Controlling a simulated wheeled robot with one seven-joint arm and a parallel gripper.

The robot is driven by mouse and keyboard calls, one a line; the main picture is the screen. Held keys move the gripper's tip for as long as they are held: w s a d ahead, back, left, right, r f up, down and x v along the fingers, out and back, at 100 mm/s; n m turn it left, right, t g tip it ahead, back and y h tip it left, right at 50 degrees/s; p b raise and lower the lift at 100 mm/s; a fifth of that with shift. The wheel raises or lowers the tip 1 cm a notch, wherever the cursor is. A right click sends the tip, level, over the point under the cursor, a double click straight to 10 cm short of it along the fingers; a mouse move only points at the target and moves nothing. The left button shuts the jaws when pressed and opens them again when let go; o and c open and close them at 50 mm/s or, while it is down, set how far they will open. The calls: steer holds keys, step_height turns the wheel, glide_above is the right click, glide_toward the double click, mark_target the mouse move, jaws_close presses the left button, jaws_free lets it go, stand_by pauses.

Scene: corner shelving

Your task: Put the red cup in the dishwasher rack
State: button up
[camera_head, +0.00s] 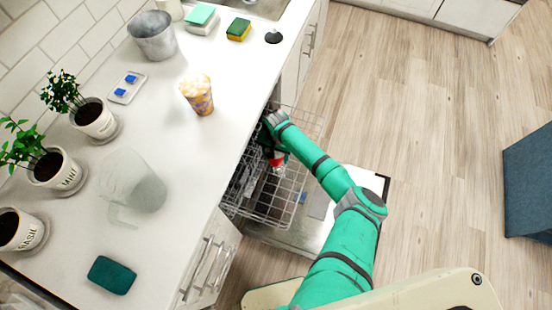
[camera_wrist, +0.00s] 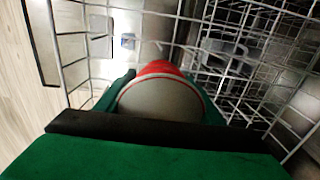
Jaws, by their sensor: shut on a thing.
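The red cup (camera_wrist: 160,90) is between the fingers of my gripper in the wrist view, with its pale round end facing the camera and a red band beyond it. In the head view, a small part of the red cup (camera_head: 277,162) shows beside my gripper (camera_head: 273,152), mostly hidden by my wrist. My gripper is shut on the cup. The wire dishwasher rack (camera_head: 291,190) is pulled out over the open door. The cup is at the rack, close to its wires; I cannot tell whether it rests on them.
The open dishwasher door (camera_head: 290,236) lies below the rack. The white counter (camera_head: 190,150) on the left holds an iced drink (camera_head: 199,97), a glass pitcher (camera_head: 135,183), a metal bucket (camera_head: 152,37) and potted herbs (camera_head: 95,117).

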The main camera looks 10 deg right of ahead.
step_height(320, 180, down, 3)
steer(key=shift+w+r, duration=0.1)
steer(key=shift+a, duration=0.1)
steer(key=o, duration=1.1)
steer(key=shift+d, duration=0.2)
steer(key=shift+o, duration=0.2)
step_height(320, 180, up, 12)
